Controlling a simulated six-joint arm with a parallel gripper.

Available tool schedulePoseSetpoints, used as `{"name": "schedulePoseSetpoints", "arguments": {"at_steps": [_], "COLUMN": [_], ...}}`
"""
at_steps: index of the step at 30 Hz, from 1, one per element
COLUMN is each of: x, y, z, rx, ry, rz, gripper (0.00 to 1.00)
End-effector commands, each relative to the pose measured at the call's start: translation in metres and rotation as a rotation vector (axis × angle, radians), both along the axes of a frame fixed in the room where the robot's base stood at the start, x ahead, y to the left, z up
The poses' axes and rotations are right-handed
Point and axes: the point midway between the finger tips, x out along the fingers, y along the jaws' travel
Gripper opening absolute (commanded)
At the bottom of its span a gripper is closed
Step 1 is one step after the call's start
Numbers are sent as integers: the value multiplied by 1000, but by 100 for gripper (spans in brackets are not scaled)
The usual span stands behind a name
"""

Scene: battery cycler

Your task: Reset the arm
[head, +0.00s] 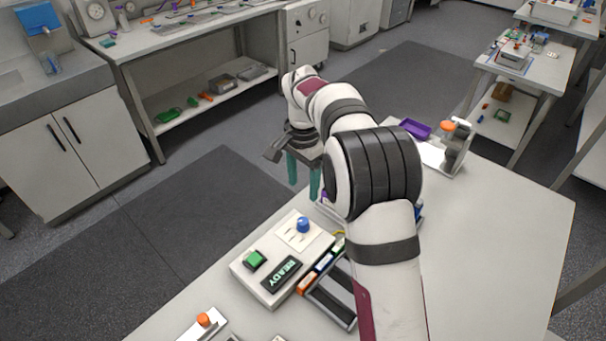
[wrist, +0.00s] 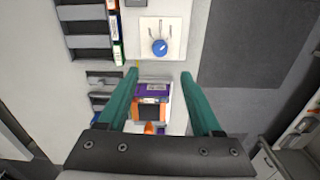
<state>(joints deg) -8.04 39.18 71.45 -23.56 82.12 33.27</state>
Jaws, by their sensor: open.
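My gripper (head: 303,176) is raised above the far left edge of the table, with its two green fingers pointing down. In the wrist view my gripper (wrist: 160,75) is open, with nothing held between the fingers. The battery cycler box (head: 262,277) sits below and in front of it, with a blue knob (head: 303,224), a green button (head: 254,260) and a display reading READY (head: 282,274). The wrist view shows the blue knob (wrist: 160,46) beyond the fingertips. A purple and orange item (wrist: 152,100) appears below, between the fingers. My arm hides part of the table.
A dark rack (head: 332,301) with several coloured batteries stands beside the cycler. A purple tray (head: 415,129) and a stand with an orange top (head: 452,147) are at the table's far end. The table's right side (head: 490,240) is clear. An orange-knobbed item (head: 204,320) lies near the front.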

Motion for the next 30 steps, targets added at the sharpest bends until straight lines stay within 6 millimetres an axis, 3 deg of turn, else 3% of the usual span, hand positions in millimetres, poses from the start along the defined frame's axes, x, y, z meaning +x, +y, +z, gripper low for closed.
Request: {"name": "schedulePoseSetpoints", "arguments": {"at_steps": [3, 6, 19, 21, 23, 26, 27, 30], "x": [0, 0, -1, -11, -36, -112, -149, -235], "y": [0, 0, 0, -3, -9, -23, -28, -34], "z": [19, 26, 28, 37, 54, 83, 89, 85], "rx": [1, 1, 1, 6, 19, 55, 72, 109], "ry": [-2, -1, 1, 0, 1, 4, 3, 0], "rz": [0, -1, 0, 13, 42, 125, 163, 250], "gripper": [66, 66, 66, 66, 66, 66, 66, 66]}}
